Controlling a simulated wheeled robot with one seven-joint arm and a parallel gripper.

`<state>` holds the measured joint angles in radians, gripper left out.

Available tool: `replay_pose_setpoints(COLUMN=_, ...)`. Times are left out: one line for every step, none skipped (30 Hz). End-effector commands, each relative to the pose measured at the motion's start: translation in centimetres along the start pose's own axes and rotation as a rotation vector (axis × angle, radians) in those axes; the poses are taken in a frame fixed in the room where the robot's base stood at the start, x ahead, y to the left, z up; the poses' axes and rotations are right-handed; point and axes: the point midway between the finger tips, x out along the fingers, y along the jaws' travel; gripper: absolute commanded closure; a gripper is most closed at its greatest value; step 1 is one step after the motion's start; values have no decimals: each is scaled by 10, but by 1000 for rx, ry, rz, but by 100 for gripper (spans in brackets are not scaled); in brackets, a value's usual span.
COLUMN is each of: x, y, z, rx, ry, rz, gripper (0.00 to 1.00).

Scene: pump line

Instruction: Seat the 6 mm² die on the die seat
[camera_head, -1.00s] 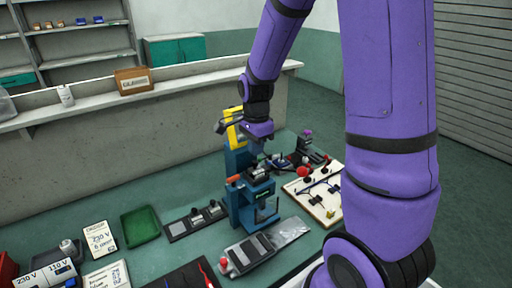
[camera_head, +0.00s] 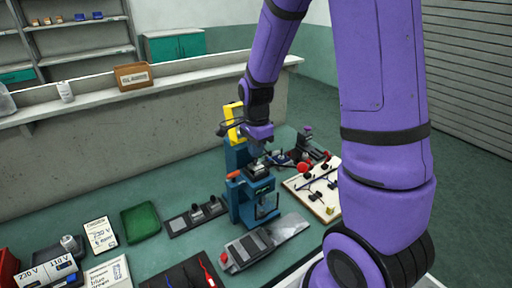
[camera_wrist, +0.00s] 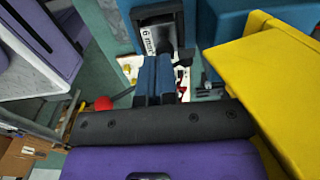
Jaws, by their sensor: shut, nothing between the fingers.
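The 6 mm² die (camera_wrist: 153,38), a dark block with a white label reading "6 mm²", sits at the blue press in the wrist view. In the head view a dark block (camera_head: 259,170) sits on top of the blue press (camera_head: 240,205), below my gripper. My gripper (camera_wrist: 157,60) is shut and empty, its blue fingers side by side with the tips just below the die's label in the picture. I cannot tell whether they touch it. The die seat is hidden, so I cannot tell how fully the die sits.
A yellow part (camera_wrist: 275,85) stands close on the right of my gripper in the wrist view. A dark rack (camera_head: 196,216) and a green tray (camera_head: 141,223) lie left of the press. A pale board (camera_head: 318,190) with parts lies to its right.

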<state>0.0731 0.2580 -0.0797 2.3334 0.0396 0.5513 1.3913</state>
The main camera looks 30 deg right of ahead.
Motion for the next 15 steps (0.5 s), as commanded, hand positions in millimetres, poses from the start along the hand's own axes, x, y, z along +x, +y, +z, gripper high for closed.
replay_pose_setpoints(x=1, y=0, z=0, rx=0, ry=0, rz=1, gripper=100)
replay_pose_setpoints(x=2, y=0, z=0, rx=0, ry=0, rz=1, gripper=100)
replay_pose_setpoints(x=3, y=0, z=0, rx=0, ry=0, rz=1, gripper=100)
replay_pose_setpoints(x=3, y=0, z=0, rx=0, ry=0, rz=1, gripper=100)
replay_pose_setpoints(x=4, y=0, z=0, rx=0, ry=0, rz=1, gripper=100)
replay_pose_setpoints(x=5, y=0, z=0, rx=0, ry=0, rz=1, gripper=100)
replay_pose_setpoints(x=6, y=0, z=0, rx=0, ry=0, rz=0, gripper=100)
replay_pose_setpoints(x=6, y=0, z=0, rx=0, ry=0, rz=0, gripper=100)
replay_pose_setpoints(x=7, y=0, z=0, rx=0, ry=0, rz=0, gripper=100)
replay_pose_setpoints(x=8, y=0, z=0, rx=0, ry=0, rz=0, gripper=100)
replay_pose_setpoints(x=8, y=0, z=0, rx=0, ry=0, rz=0, gripper=100)
replay_pose_setpoints(x=9, y=0, z=0, rx=0, ry=0, rz=1, gripper=100)
replay_pose_setpoints(x=10, y=0, z=0, rx=0, ry=0, rz=1, gripper=100)
replay_pose_setpoints(x=11, y=0, z=0, rx=0, ry=0, rz=1, gripper=100)
replay_pose_setpoints(x=12, y=0, z=0, rx=0, ry=0, rz=1, gripper=100)
